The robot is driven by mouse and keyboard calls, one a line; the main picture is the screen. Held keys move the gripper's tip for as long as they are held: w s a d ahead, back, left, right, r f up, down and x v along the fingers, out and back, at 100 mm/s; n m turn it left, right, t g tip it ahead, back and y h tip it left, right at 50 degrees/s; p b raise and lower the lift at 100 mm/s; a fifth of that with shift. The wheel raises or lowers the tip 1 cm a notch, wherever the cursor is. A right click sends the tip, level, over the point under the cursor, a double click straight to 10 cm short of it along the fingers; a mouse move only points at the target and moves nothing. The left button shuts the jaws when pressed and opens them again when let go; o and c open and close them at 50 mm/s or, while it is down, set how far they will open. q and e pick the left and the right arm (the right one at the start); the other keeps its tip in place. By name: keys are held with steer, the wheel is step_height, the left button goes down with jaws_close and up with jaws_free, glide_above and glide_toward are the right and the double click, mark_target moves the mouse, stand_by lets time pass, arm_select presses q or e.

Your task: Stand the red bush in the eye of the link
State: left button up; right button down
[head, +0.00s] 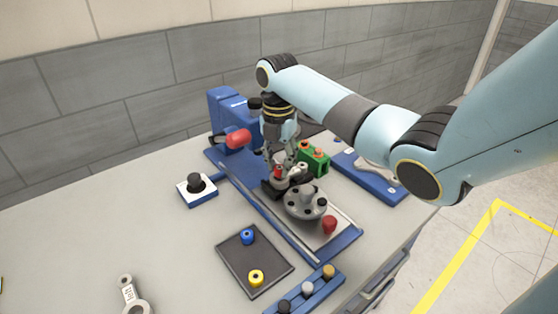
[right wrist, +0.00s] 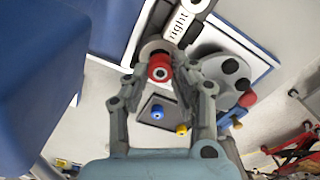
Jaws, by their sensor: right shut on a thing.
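My right gripper (head: 279,176) is shut on the red bush (head: 277,170), low over the blue fixture. In the head view this link is mostly hidden by the gripper. A second link marked "left" (head: 129,290) lies at the table's front. My left gripper is not in view.
A grey hub disc (head: 305,202) and a red knob (head: 329,224) stand close to the gripper. A red-handled clamp (head: 237,138) is to its left, a green block (head: 315,161) to its right. A dark tray (head: 262,261) carries blue and yellow bushes. The left table is mostly clear.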

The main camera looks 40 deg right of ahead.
steer(key=shift+f, duration=0.15)
steer(key=shift+f, duration=0.45)
stand_by(0.3)
steer(key=c, duration=1)
jaws_free()
steer(key=shift+r, duration=0.1)
